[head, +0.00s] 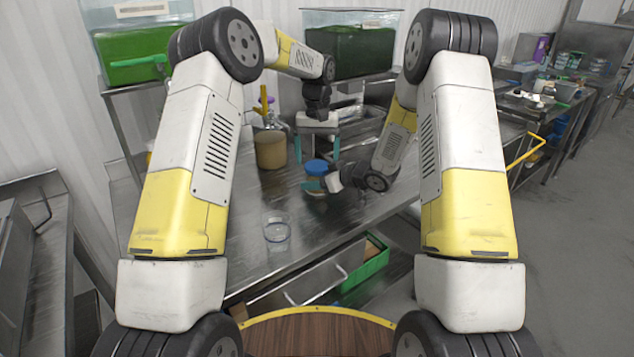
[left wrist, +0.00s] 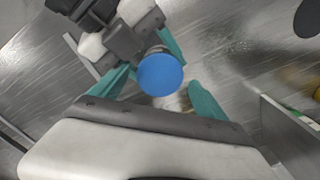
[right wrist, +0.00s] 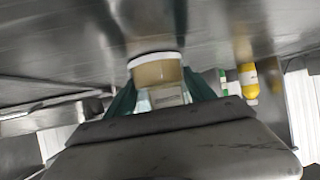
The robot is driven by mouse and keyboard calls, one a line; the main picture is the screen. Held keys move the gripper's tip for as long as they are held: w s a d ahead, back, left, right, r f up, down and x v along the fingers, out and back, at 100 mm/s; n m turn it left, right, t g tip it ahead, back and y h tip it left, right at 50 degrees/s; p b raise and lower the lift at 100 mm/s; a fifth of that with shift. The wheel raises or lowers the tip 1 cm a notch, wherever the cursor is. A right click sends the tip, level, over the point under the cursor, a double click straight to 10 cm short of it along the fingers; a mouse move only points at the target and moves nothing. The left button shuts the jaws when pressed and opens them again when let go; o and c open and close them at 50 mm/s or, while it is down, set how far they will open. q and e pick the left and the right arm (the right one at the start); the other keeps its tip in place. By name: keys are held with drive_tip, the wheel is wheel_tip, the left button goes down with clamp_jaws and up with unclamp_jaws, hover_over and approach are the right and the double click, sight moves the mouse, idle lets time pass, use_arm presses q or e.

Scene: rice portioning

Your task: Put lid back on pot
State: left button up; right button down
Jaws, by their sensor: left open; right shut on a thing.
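A round blue lid (head: 316,167) tops a small pot that is mostly hidden by the grippers over the steel table. It also shows face-on in the left wrist view (left wrist: 160,74). My right gripper (head: 314,185) is shut on the pot from the right, its teal fingers just below the lid. My left gripper (head: 317,152) points down above and behind the lid, its fingers open; the lid shows between them in the left wrist view. A tan, pale-edged container (right wrist: 155,72) shows between the right fingers. I cannot tell whether the lid is fully seated.
A larger tan container (head: 270,149) stands behind and left on the table (head: 245,258). A clear cup (head: 277,232) stands near the front. A green bin (head: 365,265) sits below the front edge. Tanks with green contents (head: 140,50) stand behind. The table between cup and grippers is clear.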

use_arm(q)
drive_tip(key=shift+r, duration=1.55)
drive_tip(key=shift+c, duration=1.1)
wheel_tip(320, 180, up, 4)
drive_tip(key=shift+f+m, duration=0.25)
drive_tip(key=shift+m, duration=0.25)
drive_tip(key=shift+c, duration=0.2)
drive_tip(key=shift+f, duration=0.1)
drive_tip(key=shift+f, duration=3.95)
drive_tip(key=shift+c, duration=0.4)
drive_tip(key=c, duration=1.2)
drive_tip(key=o, duration=1.5)
